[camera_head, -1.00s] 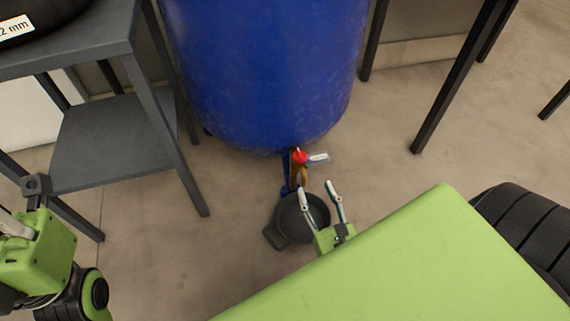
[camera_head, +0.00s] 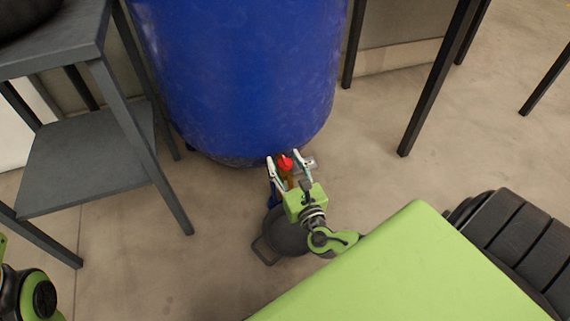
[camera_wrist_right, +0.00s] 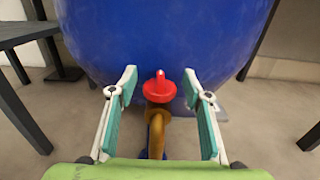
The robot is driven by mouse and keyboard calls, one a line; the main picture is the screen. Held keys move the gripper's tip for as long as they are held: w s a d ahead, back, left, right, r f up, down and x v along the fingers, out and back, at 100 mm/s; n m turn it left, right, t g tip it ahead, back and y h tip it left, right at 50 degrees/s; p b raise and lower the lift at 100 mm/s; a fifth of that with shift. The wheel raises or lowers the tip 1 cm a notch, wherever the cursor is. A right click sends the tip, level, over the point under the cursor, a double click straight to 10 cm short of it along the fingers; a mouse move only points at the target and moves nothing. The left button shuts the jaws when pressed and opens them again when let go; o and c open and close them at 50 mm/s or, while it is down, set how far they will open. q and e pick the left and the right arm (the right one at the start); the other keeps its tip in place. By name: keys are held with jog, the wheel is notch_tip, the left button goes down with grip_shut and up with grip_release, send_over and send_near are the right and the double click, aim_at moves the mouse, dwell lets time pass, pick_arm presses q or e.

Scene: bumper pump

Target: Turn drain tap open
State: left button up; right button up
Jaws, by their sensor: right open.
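The drain tap has a red handle (camera_head: 285,163) on a brass body and sits low on the front of the blue tank (camera_head: 240,70). In the right wrist view the red handle (camera_wrist_right: 160,87) stands above the curved brass spout (camera_wrist_right: 156,122), with a pale ridge on its top. My right gripper (camera_head: 290,165) is open, its two fingers on either side of the tap. In the right wrist view the right gripper (camera_wrist_right: 160,85) shows a gap between each finger and the handle. My left gripper is out of view; only part of that arm shows at the lower left.
A dark round pan (camera_head: 285,235) with a handle is on the floor below the tap, partly hidden by my right arm. A grey shelf table (camera_head: 90,150) stands at left. Dark table legs (camera_head: 435,90) stand at right.

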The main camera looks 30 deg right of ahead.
jog(key=shift+w, duration=0.1)
jog(key=c, duration=1.1)
